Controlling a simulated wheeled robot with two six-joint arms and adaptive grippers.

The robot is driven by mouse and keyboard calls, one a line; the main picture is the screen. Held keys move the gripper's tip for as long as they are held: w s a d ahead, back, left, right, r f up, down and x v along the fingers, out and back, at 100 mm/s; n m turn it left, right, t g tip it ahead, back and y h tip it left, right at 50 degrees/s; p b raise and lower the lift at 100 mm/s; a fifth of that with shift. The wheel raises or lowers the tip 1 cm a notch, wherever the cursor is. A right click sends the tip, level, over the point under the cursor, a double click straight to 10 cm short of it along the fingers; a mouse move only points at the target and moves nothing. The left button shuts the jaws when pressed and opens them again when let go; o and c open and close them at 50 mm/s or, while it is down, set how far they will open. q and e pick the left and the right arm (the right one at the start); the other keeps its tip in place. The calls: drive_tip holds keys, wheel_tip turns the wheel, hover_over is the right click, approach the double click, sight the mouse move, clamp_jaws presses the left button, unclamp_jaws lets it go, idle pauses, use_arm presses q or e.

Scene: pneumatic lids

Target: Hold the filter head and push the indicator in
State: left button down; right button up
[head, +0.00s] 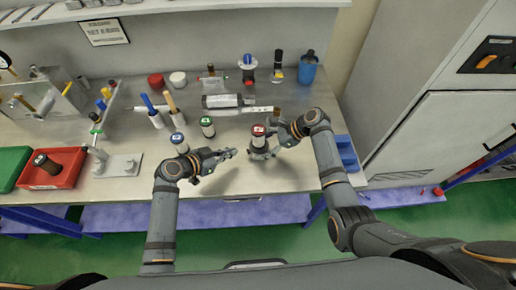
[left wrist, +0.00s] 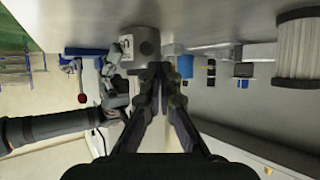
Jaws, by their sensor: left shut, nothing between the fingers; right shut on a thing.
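The filter head (head: 258,142), with a red top bearing a white mark and a dark grey lower body, stands upright on the bench. My right gripper (head: 272,143) is shut on it from the right. My left gripper (head: 231,153) is shut and empty, just left of the filter head and pointing at it. In the left wrist view, the left fingers (left wrist: 161,72) are together, in front of a grey cylindrical body (left wrist: 147,42) with a pale label, which seems to be the filter head. My right gripper (left wrist: 113,75) shows beside it. I cannot make out the indicator.
A green-topped unit (head: 207,127) and a blue-topped unit (head: 179,143) stand left of the filter head. A red bin (head: 72,178) is far left. The front bench strip is clear.

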use_arm(q)
drive_tip(key=v, duration=1.2)
use_arm(e)
drive_tip(key=o, duration=1.2)
drive_tip(key=shift+c, duration=0.2)
